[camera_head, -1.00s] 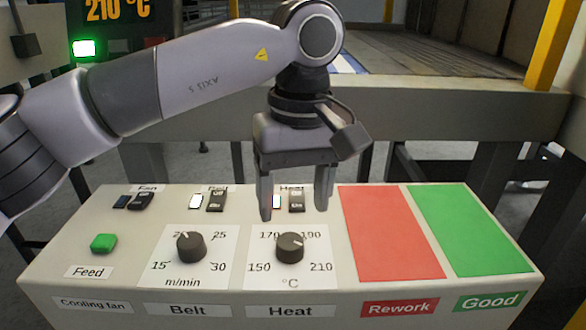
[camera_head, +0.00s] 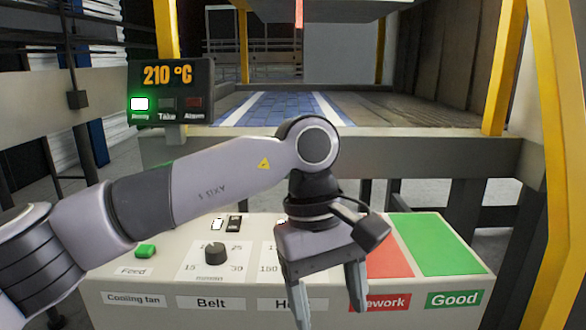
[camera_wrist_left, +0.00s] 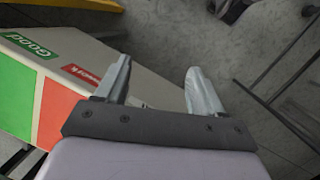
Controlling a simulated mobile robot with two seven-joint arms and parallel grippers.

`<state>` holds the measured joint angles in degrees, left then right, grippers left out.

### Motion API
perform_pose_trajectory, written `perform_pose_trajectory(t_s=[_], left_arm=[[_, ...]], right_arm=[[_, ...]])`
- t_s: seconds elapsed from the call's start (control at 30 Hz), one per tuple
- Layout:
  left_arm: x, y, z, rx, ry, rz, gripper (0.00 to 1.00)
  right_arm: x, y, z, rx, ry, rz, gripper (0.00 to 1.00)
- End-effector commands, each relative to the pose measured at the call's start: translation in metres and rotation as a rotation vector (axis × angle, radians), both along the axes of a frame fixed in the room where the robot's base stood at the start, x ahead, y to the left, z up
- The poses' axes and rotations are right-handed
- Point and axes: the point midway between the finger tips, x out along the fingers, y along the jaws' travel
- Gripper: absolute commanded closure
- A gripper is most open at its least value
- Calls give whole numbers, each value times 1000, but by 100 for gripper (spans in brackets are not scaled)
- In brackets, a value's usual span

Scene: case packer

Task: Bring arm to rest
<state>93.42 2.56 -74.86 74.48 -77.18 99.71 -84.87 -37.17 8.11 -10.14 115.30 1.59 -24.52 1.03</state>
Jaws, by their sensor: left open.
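My left arm reaches in from the left in the head view. Its gripper (camera_head: 330,310) points down with its two fingers apart and nothing between them. It stands in front of the control panel (camera_head: 385,324), over its front edge, and covers the heat dial and part of the Heat label. In the left wrist view the open gripper (camera_wrist_left: 157,68) shows beside the panel's end with bare floor past the fingers. My right gripper is not in view.
A display (camera_head: 168,75) reads 210 °C with its green lamp lit. The panel carries a green Feed button (camera_head: 145,251), a belt dial (camera_head: 215,254), a red Rework pad (camera_head: 390,258) and a green Good pad (camera_head: 438,245). A conveyor (camera_head: 275,108) and yellow posts (camera_head: 503,70) stand behind.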

Motion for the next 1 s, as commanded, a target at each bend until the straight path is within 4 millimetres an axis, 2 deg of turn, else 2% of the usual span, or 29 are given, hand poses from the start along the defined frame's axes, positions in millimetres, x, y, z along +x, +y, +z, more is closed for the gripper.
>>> perform_pose_trajectory(t_s=[0.1, 0.23, 0.4, 0.5, 0.63, 0.77, 0.87, 1.0], left_arm=[[-26, -27, -10, -163, 178, 59, 31], [-54, -57, -8, -350, 415, 161, 31], [-77, -83, 14, -570, 780, 346, 31], [-79, -89, 32, -675, 1008, 467, 31], [-68, -87, 52, -785, 1321, 641, 31], [-45, -73, 64, -868, 1645, 821, 31], [-23, -55, 63, -909, 1901, 963, 31], [11, -22, 45, -942, 2265, 1161, 31]], right_arm=[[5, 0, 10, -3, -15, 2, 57], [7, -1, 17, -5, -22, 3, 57], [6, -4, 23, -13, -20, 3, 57], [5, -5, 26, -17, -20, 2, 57], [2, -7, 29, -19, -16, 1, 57], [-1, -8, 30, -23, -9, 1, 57], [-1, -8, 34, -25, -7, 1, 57], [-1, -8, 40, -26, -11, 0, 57]])
